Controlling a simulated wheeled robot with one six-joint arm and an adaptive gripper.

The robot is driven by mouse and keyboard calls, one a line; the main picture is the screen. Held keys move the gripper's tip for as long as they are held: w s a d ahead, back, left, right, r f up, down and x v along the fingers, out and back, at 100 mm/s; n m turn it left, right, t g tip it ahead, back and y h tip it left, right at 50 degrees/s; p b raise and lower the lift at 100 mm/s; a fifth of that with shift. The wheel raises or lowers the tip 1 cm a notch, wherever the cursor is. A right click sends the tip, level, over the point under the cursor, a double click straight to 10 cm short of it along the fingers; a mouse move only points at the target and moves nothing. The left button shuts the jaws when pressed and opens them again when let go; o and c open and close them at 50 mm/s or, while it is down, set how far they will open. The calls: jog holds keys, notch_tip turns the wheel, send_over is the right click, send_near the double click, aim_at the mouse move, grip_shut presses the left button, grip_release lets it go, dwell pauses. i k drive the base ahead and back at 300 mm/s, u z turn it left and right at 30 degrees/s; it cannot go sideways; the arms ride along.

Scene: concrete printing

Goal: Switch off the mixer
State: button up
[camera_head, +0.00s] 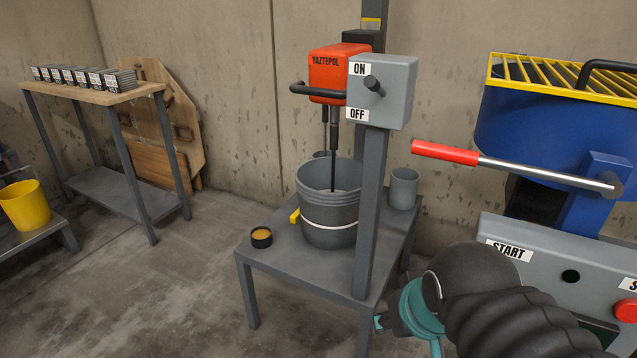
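An orange mixer (333,70) marked YAZTEPOL hangs on a grey post, its shaft reaching down into a grey bucket (329,213). To its right on the post is a grey switch box (398,88) labelled ON above and OFF below. Its dark lever (373,85) sticks out between the labels, tip tilted slightly up, nearer ON. My gripper (408,318), dark with teal parts, is at the bottom, well below the switch box and apart from it. My wrist hides much of it, so its opening cannot be told.
A grey table (275,268) carries the bucket, a small dark cup (261,237) and a grey container (403,188). At right stands a blue machine (530,125) with a red-gripped lever (445,152) and a START panel (535,262). A shelf (108,96) and yellow bucket (25,206) are at left.

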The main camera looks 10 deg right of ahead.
aim_at(370, 82)
jog(key=k, duration=0.45)
jog(key=z, duration=1.05)
jog(key=i, duration=0.65)
jog(key=u, duration=2.55)
jog(key=k, duration=0.4)
jog(key=z, duration=0.8)
